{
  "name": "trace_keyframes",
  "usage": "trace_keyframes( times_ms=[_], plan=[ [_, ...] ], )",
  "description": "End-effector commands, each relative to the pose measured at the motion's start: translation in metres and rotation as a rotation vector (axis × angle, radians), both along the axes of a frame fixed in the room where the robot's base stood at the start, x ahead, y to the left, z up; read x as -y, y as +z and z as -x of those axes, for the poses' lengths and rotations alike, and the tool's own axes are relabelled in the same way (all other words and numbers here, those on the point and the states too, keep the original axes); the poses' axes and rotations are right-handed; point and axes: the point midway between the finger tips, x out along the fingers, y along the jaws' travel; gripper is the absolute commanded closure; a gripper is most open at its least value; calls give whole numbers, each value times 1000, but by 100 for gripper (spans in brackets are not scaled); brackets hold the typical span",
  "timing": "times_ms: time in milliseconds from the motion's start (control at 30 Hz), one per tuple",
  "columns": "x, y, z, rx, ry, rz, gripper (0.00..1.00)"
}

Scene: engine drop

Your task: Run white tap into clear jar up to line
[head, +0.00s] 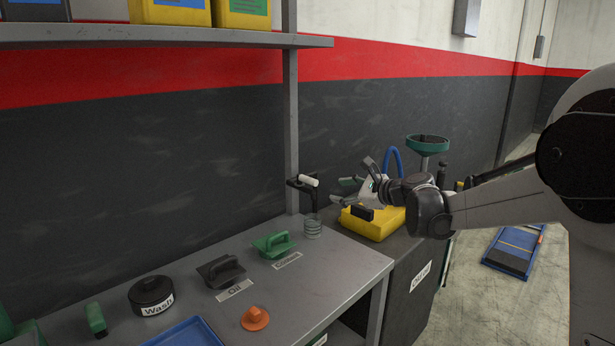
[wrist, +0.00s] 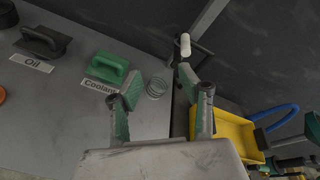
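The white tap handle (head: 308,180) sits on a dark bracket at the bench's back right corner. It also shows in the wrist view (wrist: 185,45), beyond my fingers. The clear jar (head: 312,226) stands upright on the bench below the tap, showing as stacked rings; it also appears in the wrist view (wrist: 155,88). I cannot make out its fill line or any liquid in it. In the head view my gripper (head: 352,190) is right of the tap and jar, above the yellow bin.
The yellow bin (head: 371,228) stands right of the bench. On the bench are a green handled block (head: 273,244) by the Coolant label, a dark one (head: 221,270) by Oil, a black Wash container (head: 151,295) and an orange knob (head: 255,318). A bracket post rises behind.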

Motion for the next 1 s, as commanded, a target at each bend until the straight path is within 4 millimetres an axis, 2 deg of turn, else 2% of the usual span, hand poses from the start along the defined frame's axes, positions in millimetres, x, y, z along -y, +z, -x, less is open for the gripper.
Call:
trace_keyframes(
  times_ms=[33, 200, 400, 600, 767, 1000],
  plan=[
    [-3, -3, -16, -26, -12, -60, 62],
    [-11, -16, -59, -126, -45, -277, 62],
    [-15, -35, -96, -232, -67, -497, 62],
    [-16, -46, -112, -286, -73, -605, 62],
    [-22, -48, -118, -295, -73, -620, 62],
    [-50, -48, -141, -294, -72, -619, 62]
  ],
)
